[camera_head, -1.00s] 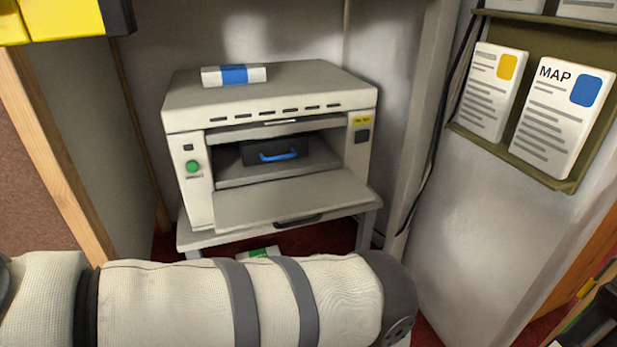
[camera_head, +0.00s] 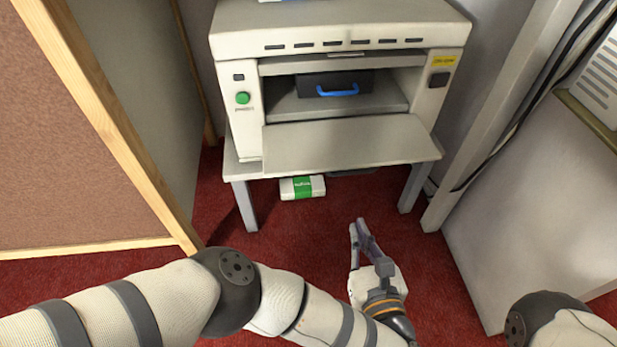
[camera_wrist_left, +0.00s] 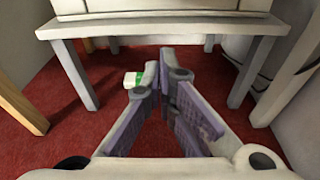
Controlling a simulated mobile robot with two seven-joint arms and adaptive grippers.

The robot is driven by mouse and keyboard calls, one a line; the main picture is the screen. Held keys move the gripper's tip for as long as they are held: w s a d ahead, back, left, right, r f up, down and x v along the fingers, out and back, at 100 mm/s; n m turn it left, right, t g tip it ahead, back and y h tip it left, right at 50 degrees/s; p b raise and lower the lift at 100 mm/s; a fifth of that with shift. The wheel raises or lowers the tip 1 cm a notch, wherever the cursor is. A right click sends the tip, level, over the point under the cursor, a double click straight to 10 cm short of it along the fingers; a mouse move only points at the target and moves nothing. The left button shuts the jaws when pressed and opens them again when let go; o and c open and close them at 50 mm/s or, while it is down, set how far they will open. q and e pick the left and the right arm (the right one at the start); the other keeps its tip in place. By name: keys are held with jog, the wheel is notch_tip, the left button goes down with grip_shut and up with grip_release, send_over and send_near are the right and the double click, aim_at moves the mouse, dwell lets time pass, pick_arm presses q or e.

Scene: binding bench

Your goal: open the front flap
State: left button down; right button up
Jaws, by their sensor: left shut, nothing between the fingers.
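The front flap (camera_head: 345,145) of the grey-white machine (camera_head: 340,35) is folded down and lies out flat in front of the open chamber. A dark handle (camera_head: 350,173) shows in part below its front edge. My left gripper (camera_head: 360,226) is shut and empty, in front of and below the flap, apart from it. In the left wrist view its fingers (camera_wrist_left: 162,62) meet near the tips and point under the stand. My right gripper is outside the views; only part of that arm shows.
A dark box with a blue handle (camera_head: 338,91) sits inside the chamber. The stand (camera_head: 240,170) has legs at both sides. A green-and-white pack (camera_head: 302,187) lies on the red carpet beneath. A wood-framed panel (camera_head: 90,110) stands left, a pale wall right.

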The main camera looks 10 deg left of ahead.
pick_arm(q)
jog(key=b+x, duration=0.3)
jog(key=x, duration=0.6)
notch_tip(320, 180, up, 4)
jog(key=shift+w+p, duration=0.15)
jog(key=shift+p, duration=0.25)
